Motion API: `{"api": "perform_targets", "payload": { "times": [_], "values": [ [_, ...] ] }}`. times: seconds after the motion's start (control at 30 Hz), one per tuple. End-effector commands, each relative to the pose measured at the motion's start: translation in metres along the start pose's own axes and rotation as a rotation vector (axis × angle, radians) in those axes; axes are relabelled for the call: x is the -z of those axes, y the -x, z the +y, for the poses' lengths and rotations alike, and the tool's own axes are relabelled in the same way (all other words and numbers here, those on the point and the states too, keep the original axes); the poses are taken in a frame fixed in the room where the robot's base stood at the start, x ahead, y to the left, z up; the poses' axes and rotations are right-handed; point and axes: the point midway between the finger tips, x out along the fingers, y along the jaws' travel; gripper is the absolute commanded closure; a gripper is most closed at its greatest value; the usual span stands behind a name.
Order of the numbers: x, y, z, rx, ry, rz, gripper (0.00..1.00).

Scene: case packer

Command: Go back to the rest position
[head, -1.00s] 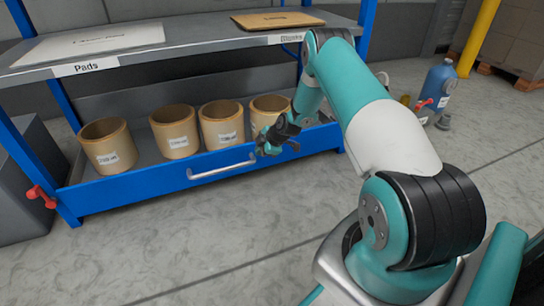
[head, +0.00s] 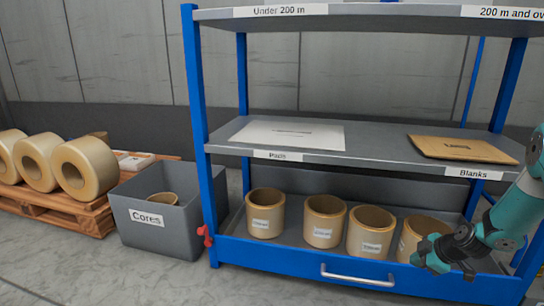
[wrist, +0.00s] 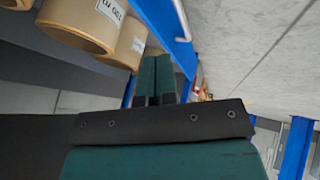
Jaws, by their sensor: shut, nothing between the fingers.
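My gripper (head: 453,258) is at the right of the head view, in front of the right end of the blue drawer (head: 270,254). In the wrist view its two teal fingers (wrist: 154,78) lie together, with nothing between them. Several tan cardboard cores with white labels stand upright in the drawer, among them the leftmost core (head: 265,213) and the rightmost core (head: 408,240). My gripper partly covers the rightmost core in the head view.
The blue-framed rack has a middle shelf (head: 375,155) with a white sheet (head: 288,134) and a brown blank (head: 462,148). A grey bin (head: 190,224) labelled "Cores" stands left of the rack. Large rolls (head: 85,167) lie on a wooden pallet (head: 60,211). Floor in front is clear.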

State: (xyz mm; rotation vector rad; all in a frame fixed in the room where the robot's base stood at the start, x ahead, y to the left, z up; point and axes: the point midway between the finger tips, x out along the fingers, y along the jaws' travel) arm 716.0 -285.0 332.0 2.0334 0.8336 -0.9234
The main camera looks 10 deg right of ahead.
Motion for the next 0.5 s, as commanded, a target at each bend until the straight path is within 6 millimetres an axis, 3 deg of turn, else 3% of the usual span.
{"api": "perform_targets", "payload": {
  "times": [0.03, 0.1, 0.27, 0.4, 0.5],
  "values": [
    [0.038, 0.021, 0.006, 0.023, -0.009, 0.015, 1.0],
    [0.088, 0.046, 0.003, 0.073, -0.05, 0.027, 1.0],
    [0.196, 0.112, -0.027, 0.198, -0.156, 0.027, 1.0],
    [0.275, 0.179, -0.075, 0.302, -0.248, -0.008, 1.0],
    [0.318, 0.232, -0.118, 0.368, -0.315, -0.053, 1.0]
  ]
}}
